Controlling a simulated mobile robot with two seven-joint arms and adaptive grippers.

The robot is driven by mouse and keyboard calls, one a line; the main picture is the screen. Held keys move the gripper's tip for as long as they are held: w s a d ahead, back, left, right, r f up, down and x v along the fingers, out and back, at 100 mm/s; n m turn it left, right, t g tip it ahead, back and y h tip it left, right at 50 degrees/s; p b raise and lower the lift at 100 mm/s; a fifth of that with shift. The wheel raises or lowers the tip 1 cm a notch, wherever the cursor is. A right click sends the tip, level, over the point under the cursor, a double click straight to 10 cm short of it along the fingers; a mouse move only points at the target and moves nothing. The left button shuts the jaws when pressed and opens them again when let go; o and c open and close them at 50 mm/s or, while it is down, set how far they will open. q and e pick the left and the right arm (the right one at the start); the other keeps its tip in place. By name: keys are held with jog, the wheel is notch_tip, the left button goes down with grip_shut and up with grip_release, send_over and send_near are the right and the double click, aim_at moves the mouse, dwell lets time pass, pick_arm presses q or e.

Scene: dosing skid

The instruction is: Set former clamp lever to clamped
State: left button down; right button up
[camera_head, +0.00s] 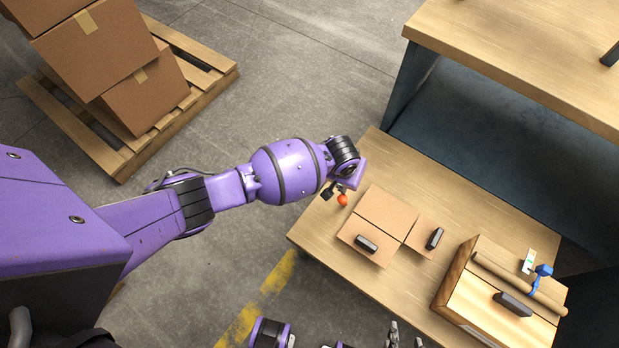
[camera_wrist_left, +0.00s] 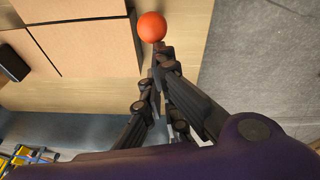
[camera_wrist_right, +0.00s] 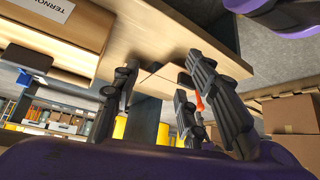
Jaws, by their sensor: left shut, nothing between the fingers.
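An orange ball knob (camera_head: 342,200) sits at the left edge of the light wooden table, beside the flat cardboard panels; I take it as the clamp lever's end. It also shows in the left wrist view (camera_wrist_left: 152,27), and an orange-red part shows between the fingers in the right wrist view (camera_wrist_right: 198,98). My left gripper (camera_head: 335,189) is shut and empty, its fingertips (camera_wrist_left: 160,52) right by the ball; I cannot tell whether they touch. The lever's shaft is mostly hidden. My right gripper (camera_head: 405,338) is open and empty at the table's front edge; its fingers spread in its wrist view (camera_wrist_right: 160,62).
Cardboard panels (camera_head: 385,212) with black handles lie on the table (camera_head: 325,233). A wooden box (camera_head: 470,300) with a blue lever (camera_head: 541,275) stands to the right. A higher bench (camera_head: 530,50) is behind. A pallet (camera_head: 100,150) with cartons stands at the left; the floor between is clear.

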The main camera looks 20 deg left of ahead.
aim_at(339, 200)
pick_arm(q)
jog(key=s+t+p, duration=0.1)
jog(key=s+a+t+p, duration=0.1)
jog(key=s, duration=0.1)
jog(key=shift+s+h, duration=0.2)
jog(key=shift+h, duration=0.2)
jog(key=s+t, duration=0.1)
jog(key=s+f+t, duration=0.1)
jog(key=s+a+t, duration=0.1)
jog(key=shift+s+f+h, duration=0.2)
jog(key=shift+s+h, duration=0.05)
jog(key=shift+h, duration=0.15)
jog(key=shift+s+a+f, duration=0.3)
jog(key=shift+s+f, duration=0.05)
jog(key=shift+s, duration=0.25)
